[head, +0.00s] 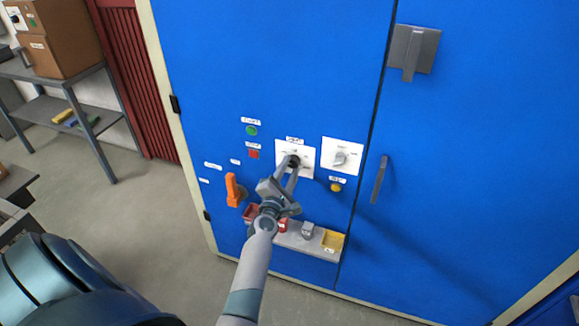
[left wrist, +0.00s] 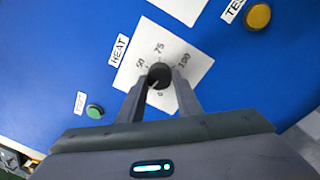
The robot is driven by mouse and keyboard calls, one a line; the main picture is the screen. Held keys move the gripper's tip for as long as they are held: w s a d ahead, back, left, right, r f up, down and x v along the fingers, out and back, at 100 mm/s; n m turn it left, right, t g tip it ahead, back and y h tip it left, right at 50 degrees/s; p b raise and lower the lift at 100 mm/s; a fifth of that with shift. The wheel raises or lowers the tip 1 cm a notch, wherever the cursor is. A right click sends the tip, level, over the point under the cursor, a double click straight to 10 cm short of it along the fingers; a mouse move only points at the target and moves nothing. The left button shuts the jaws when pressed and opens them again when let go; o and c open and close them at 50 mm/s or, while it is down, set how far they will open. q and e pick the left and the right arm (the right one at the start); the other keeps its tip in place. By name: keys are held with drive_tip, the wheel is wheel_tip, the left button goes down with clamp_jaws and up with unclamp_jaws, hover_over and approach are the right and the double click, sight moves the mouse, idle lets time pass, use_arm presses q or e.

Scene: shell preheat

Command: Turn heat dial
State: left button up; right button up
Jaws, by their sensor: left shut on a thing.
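The heat dial (left wrist: 160,75) is a dark round knob on a white plate (left wrist: 190,50) marked 50, 75 and 100, with a HEAT label (left wrist: 119,50) beside it. The plate also shows in the head view (head: 307,158) on the blue cabinet front. My left gripper (left wrist: 160,85) has one finger on each side of the knob and is shut on it. In the head view my left gripper (head: 292,164) partly covers the dial. The dial's pointer is hard to make out. My right gripper is not in view.
A second white plate with a grey knob (head: 340,158) is right of the dial, above a yellow button (head: 336,187). A green button (head: 251,130), red button (head: 254,154) and orange handle (head: 233,190) are left. A shelf with small bins (head: 295,238) sits below.

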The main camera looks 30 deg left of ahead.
use_arm(q)
drive_tip(key=n+p, duration=0.2)
drive_tip(key=n, duration=0.4)
drive_tip(key=shift+d+r+p, duration=0.1)
drive_tip(key=shift+r+p, duration=0.05)
drive_tip(key=shift+p, duration=0.15)
drive_tip(key=shift+n+g+p, duration=0.3)
drive_tip(key=shift+n+p, duration=0.15)
drive_tip(key=shift+n, duration=0.75)
drive_tip(key=o, duration=1)
drive_tip(key=shift+o, duration=0.2)
drive_tip(key=shift+s+d, duration=0.1)
drive_tip(key=shift+s+d, duration=0.15)
drive_tip(key=shift+s, duration=0.45)
drive_tip(key=v, duration=0.6)
drive_tip(key=shift+p, duration=0.35)
